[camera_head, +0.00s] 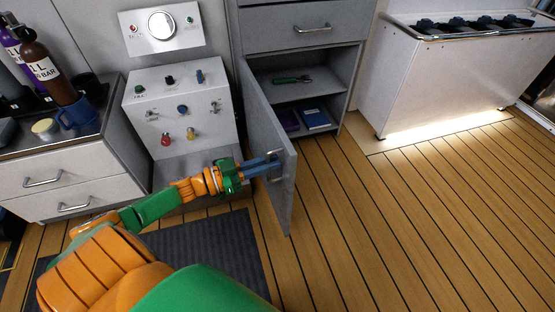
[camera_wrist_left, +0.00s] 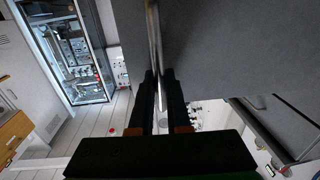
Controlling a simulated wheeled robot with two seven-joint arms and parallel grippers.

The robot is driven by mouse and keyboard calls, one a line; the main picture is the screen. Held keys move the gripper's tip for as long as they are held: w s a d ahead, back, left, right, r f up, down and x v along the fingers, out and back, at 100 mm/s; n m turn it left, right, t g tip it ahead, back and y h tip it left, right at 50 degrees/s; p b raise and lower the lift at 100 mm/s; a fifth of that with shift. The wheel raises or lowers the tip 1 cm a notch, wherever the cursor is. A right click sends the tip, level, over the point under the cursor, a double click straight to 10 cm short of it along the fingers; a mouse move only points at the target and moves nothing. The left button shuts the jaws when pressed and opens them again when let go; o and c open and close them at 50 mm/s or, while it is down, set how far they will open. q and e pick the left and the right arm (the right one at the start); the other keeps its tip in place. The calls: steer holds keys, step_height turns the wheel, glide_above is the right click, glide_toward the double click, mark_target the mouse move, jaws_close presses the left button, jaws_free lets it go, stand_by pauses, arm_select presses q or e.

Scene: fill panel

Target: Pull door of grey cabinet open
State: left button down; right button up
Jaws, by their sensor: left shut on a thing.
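The grey cabinet (camera_head: 356,62) stands at the top middle of the head view. Its door (camera_head: 270,150) is swung well out from the frame, and the shelves inside show. My left gripper (camera_head: 277,163) is at the door's free edge, shut on the door handle (camera_head: 276,154). In the left wrist view the handle (camera_wrist_left: 155,45) is a metal bar between the two dark fingers (camera_wrist_left: 160,100), with the grey door panel (camera_wrist_left: 240,50) beside it. My right gripper is not in view.
A green-handled tool (camera_head: 291,80) and a blue book (camera_head: 314,118) lie inside the cabinet. A white control panel (camera_head: 180,105) stands left of the door. A white drawer unit (camera_head: 60,175) holds bottles and a blue mug (camera_head: 77,113). A stove (camera_head: 440,70) is at right. The wooden floor (camera_head: 400,210) is clear.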

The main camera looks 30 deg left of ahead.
arm_select(q)
steer(key=shift+s+a+f, duration=0.1)
steer(key=shift+s+a, duration=0.35)
steer(key=shift+s, duration=0.05)
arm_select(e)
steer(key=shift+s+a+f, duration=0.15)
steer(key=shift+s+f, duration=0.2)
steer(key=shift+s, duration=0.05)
arm_select(q)
steer(key=c, duration=0.9)
jaws_free()
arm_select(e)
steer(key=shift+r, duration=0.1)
arm_select(q)
steer(key=shift+a, duration=0.1)
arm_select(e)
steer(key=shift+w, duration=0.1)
arm_select(q)
steer(key=p+v, duration=0.1)
steer(key=v, duration=0.6)
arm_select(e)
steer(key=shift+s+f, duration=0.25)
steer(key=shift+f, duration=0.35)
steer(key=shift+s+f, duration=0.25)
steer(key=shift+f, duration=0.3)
